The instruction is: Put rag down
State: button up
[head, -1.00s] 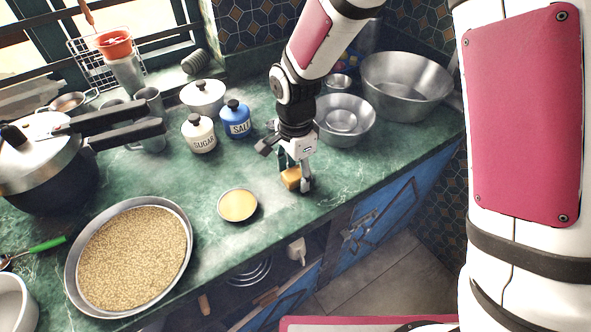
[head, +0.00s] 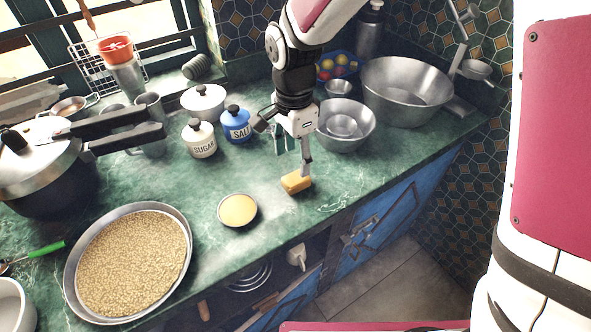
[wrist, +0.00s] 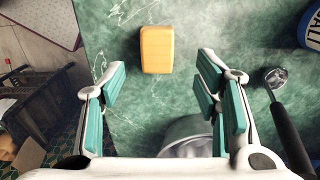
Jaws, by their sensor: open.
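The rag shows as a small yellow-orange block (head: 296,182) lying on the green marble counter (head: 265,255), near its front edge. In the wrist view the block (wrist: 157,48) lies flat on the counter, beyond the fingertips and roughly midway between them. My gripper (head: 293,159) is above the block with its fingers spread and nothing between them. In the wrist view its teal-padded fingers (wrist: 162,75) stand wide apart. In the head view one fingertip overlaps the block's upper edge; I cannot tell from that view whether it touches.
A small round dish (head: 238,209) and a large grain tray (head: 185,225) are left of the block. The sugar jar (head: 200,140) and salt jar (head: 236,125) stand behind. Metal bowls (head: 343,137) are at the back right. Counter right of the block is clear.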

aim_at(295, 177)
jog(key=s+d+r+n, duration=0.25)
jog(key=d+r, duration=0.45)
jog(key=r, duration=0.5)
jog(key=s+d+r+n+t, duration=0.1)
jog(key=s+d+n, duration=0.3)
jog(key=s, duration=0.6)
jog(key=s+d+r+n+t, duration=0.2)
jog(key=s+d+r+n, duration=0.2)
jog(key=s+d, duration=0.5)
jog(key=shift+s+d+n, duration=0.3)
jog(key=shift+s+n, duration=0.15)
jog(key=shift+s, duration=0.15)
notch_tip(295, 177, up, 4)
jog(key=t+p, duration=0.1)
jog(key=p, duration=0.2)
jog(key=shift+f, duration=0.2)
jog(key=shift+o, duration=0.5)
